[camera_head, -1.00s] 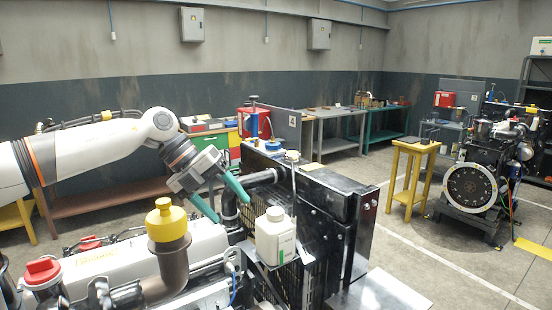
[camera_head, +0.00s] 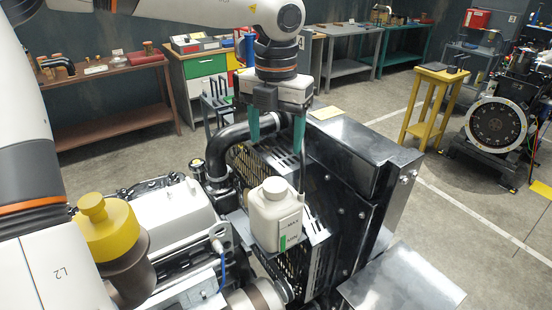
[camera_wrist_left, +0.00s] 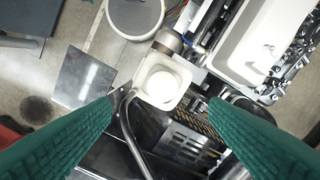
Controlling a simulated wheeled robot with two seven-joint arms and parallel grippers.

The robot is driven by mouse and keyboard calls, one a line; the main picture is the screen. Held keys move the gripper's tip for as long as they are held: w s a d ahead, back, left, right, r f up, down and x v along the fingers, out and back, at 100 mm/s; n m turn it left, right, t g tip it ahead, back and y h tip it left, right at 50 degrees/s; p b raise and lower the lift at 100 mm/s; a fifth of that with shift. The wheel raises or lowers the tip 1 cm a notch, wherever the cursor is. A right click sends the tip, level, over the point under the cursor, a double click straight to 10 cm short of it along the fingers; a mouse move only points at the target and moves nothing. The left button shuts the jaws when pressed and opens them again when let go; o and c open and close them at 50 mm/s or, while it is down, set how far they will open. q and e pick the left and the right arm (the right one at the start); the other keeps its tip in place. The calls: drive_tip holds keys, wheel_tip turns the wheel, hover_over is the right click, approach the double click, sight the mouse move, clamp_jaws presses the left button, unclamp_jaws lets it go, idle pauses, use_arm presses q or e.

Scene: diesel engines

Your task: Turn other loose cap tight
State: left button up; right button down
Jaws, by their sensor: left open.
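The white reservoir bottle (camera_head: 276,220) with a pale round cap (camera_head: 275,187) stands on a bracket beside the radiator. In the left wrist view the cap (camera_wrist_left: 160,86) lies between the fingertips in the picture, with a gap on both sides. My left gripper (camera_head: 276,138) points down with its green fingers spread, empty, behind and above the bottle in the head view. A yellow cap (camera_head: 106,226) sits on a dark filler neck at the left, close to my arm in the picture. I cannot tell which cap is loose. My right gripper is not in view.
The black radiator (camera_head: 365,165) stands right of the bottle, and a black hose (camera_head: 232,136) curves near the left finger. The pale engine cover (camera_head: 160,218) lies to the left. A yellow stool (camera_head: 435,80) and another engine (camera_head: 497,125) stand farther off, with open floor between.

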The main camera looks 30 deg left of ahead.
sight(275, 185)
use_arm(q)
drive_tip(key=f+b, duration=0.1)
drive_tip(key=f, duration=0.3)
drive_tip(key=f+b, duration=0.1)
drive_tip(key=f, duration=0.1)
drive_tip(key=shift+w+a+b, duration=0.25)
drive_tip(key=shift+w+b, duration=0.05)
drive_tip(key=shift+s+f+b, duration=0.15)
drive_tip(key=shift+f+b, duration=0.25)
drive_tip(key=shift+f, duration=0.3)
wheel_tip(275, 185, down, 3)
drive_tip(key=shift+r+b, duration=0.2)
drive_tip(key=shift+b, duration=0.4)
drive_tip(key=shift+r, duration=0.1)
drive_tip(key=shift+b, duration=0.35)
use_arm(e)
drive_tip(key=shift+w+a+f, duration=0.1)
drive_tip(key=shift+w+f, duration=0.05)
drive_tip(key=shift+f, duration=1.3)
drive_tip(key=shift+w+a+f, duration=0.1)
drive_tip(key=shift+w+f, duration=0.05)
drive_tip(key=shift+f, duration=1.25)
use_arm(q)
drive_tip(key=c, duration=1.4)
